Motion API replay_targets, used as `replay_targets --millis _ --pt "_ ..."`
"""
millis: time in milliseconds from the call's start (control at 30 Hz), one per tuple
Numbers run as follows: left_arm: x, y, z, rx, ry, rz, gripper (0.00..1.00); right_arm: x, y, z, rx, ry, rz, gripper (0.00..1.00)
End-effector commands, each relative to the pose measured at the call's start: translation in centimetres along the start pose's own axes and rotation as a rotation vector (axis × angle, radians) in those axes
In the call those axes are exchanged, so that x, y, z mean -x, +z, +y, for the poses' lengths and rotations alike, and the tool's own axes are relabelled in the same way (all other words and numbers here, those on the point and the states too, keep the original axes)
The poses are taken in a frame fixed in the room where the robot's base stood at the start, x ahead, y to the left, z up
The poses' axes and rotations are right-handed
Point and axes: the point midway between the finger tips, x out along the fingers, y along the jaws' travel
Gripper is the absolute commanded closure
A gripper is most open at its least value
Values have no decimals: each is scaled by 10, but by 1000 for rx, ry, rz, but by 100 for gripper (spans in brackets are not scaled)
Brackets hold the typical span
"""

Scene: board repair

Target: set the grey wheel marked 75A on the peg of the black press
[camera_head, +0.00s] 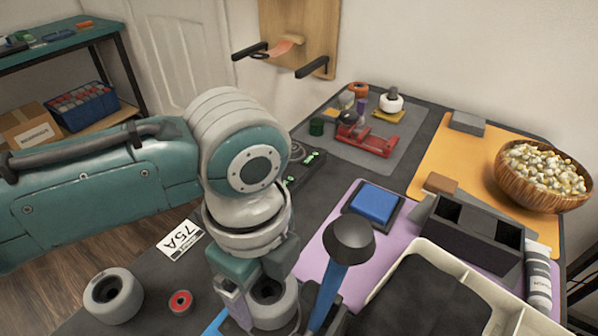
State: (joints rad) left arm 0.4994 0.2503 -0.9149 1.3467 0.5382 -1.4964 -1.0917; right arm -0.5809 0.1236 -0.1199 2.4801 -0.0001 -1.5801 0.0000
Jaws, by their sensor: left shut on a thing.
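A grey wheel (272,304) with a dark hub is at the lower middle, beneath my left gripper (254,292). The gripper points down and is shut on this wheel; its fingers are partly hidden and no marking on the wheel is readable. The press shows a blue lever (329,290) with a big black knob (348,242), just right of the wheel. Its peg and most of its body are hidden or cut off by the lower edge, so I cannot tell whether wheel and peg touch. My right gripper is out of view.
Another grey wheel (113,295) and a red ring (180,302) lie at the lower left. A blue pad (375,203), a black holder (470,235) and a light tray (505,305) crowd the right. A wooden bowl (540,180) stands farther back.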

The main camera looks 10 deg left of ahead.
Motion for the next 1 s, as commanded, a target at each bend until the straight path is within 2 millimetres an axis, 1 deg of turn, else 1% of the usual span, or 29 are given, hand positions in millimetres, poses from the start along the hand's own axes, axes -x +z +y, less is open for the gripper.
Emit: replay_targets --millis 500,1000 --pt "-1 0 0 0 0 0 81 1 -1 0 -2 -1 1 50" --pt "-14 0 0 -1 0 0 81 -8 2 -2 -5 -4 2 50"
